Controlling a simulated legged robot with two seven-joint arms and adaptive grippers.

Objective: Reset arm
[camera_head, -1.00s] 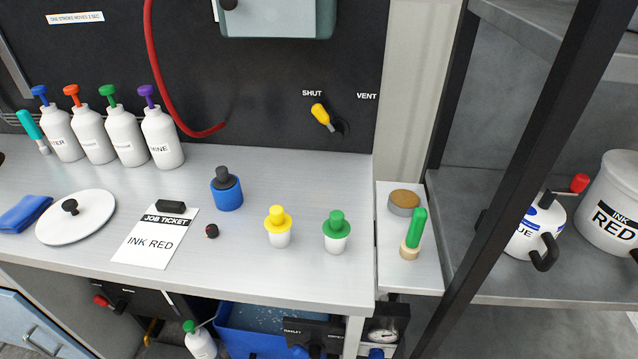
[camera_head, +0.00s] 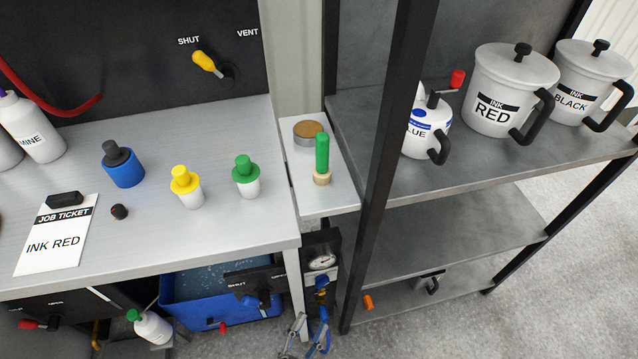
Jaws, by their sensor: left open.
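My left gripper (camera_head: 307,333) shows only in part at the bottom edge of the head view, below the bench's front right corner. Its two fingers, one greyish and one bluish, stand apart with nothing seen between them. It touches nothing that I can make out. The rest of the left arm is out of frame. My right gripper is not in view.
The bench (camera_head: 235,230) holds a job ticket (camera_head: 57,238) reading INK RED, a blue jar (camera_head: 124,172), a yellow-capped bottle (camera_head: 188,188) and a green-capped one (camera_head: 246,178). A blue bin (camera_head: 185,312) sits below. A shelf post (camera_head: 385,150) stands right, beside the RED ink pot (camera_head: 505,85).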

